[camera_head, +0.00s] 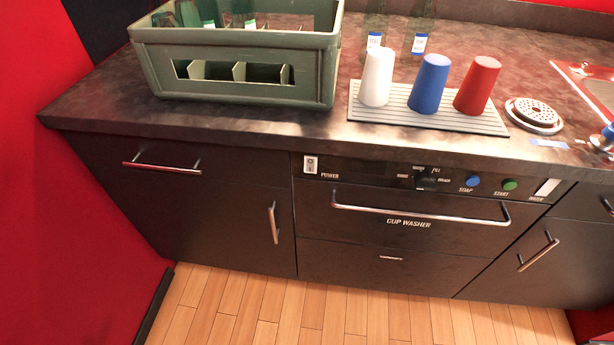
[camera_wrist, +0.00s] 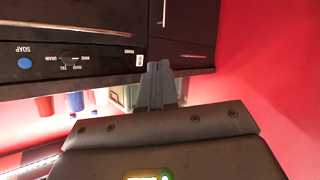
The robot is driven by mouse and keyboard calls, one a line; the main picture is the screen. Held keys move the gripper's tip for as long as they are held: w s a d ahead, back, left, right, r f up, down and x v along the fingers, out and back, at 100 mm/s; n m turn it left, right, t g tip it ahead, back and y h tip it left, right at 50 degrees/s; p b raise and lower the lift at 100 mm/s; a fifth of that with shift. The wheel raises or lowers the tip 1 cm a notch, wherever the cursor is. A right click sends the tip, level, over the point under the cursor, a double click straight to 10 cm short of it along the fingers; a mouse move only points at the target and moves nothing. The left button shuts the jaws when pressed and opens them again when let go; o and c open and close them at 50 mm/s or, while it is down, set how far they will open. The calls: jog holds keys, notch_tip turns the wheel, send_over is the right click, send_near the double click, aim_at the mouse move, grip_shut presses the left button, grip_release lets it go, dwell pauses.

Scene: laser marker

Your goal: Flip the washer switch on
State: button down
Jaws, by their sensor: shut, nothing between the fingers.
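The cup washer (camera_head: 420,222) is a dark front built in under the counter. Its power switch (camera_head: 310,165) is a small white plate at the left end of the control panel, beside the word POWER. Whether it is on or off is too small to tell. In the wrist view the panel appears upside down, with the white switch (camera_wrist: 139,60) just left of my fingertips. My gripper (camera_wrist: 158,66) is shut and empty, its fingers pointing toward the panel. I cannot tell the gap between fingertips and panel. My gripper is not in the head view.
A long handle (camera_head: 420,214) runs below the panel, which also carries a knob (camera_head: 427,179), a blue button (camera_head: 473,181) and a green button (camera_head: 510,184). Above, a green crate (camera_head: 235,75) and a cup mat (camera_head: 430,119) with cups stand on the counter. A red wall (camera_head: 70,220) closes the left.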

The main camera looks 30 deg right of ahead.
aim_at(310, 172)
jog(key=w+a+f+n+g+h+p, duration=0.25)
jog(key=w+f+n, duration=0.35)
jog(key=w+f, duration=0.5)
jog(key=w+a+r+n+t+h+p, duration=0.1)
jog(key=w+a+r+t+h, duration=0.1)
jog(key=w+r+h, duration=0.6)
jog(key=w+a+r, duration=0.1)
jog(key=w+r, duration=0.3)
jog(key=w, duration=0.3)
jog(key=shift+w+a+t, duration=0.15)
jog(key=shift+a+t, duration=0.1)
jog(key=shift+t, duration=0.1)
jog(key=p+x, duration=0.2)
jog(key=x, duration=1.2)
jog(key=shift+p, duration=0.35)
jog(key=shift+f, duration=0.15)
